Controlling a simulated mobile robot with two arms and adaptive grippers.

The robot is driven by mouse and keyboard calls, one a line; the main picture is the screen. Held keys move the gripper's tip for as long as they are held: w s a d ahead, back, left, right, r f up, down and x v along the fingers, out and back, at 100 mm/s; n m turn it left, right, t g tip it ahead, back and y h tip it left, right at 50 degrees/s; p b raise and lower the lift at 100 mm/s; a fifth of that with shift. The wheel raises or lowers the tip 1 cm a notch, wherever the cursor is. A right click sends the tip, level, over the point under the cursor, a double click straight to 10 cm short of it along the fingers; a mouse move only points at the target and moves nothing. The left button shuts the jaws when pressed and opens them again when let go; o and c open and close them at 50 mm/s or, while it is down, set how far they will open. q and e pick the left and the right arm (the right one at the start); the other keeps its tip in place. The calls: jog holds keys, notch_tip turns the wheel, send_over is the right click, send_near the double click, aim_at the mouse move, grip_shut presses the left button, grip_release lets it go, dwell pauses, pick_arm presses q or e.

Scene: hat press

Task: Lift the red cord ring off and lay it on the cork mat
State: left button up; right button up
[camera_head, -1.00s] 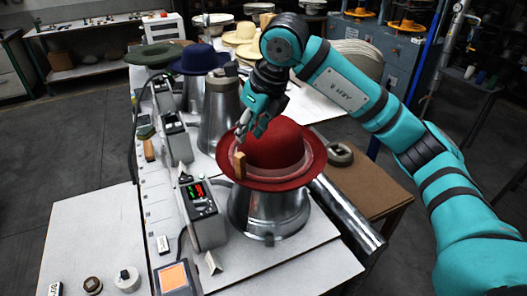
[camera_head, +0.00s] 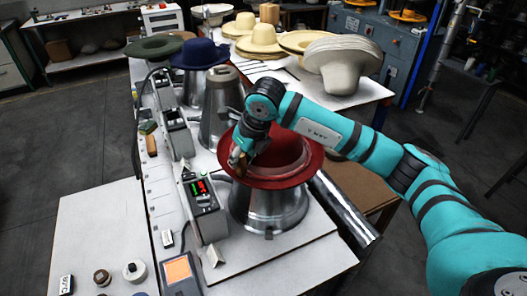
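A red felt hat (camera_head: 312,170) sits brim-down on a round metal press (camera_head: 268,208). A paler red band, which looks like the cord ring (camera_head: 298,166), lies around the foot of its crown. My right gripper (camera_head: 240,156) reaches down over the left side of the hat, at a small wooden tab (camera_head: 234,158) on the brim. Its fingers are small and partly hidden, so I cannot tell whether they are closed on the tab. My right forearm covers much of the crown. A brown surface, perhaps the cork mat (camera_head: 362,190), lies right of the press. My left gripper is not in view.
A control box with lit digits (camera_head: 203,205) stands left of the press. A metal cylinder (camera_head: 345,210) lies along the right side. A dark blue hat (camera_head: 200,54) and pale hats (camera_head: 343,62) stand behind. The left table front (camera_head: 95,230) is mostly clear.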

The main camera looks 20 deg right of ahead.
jog(key=shift+c, duration=0.3)
grip_shut()
jog(key=shift+r, duration=0.1)
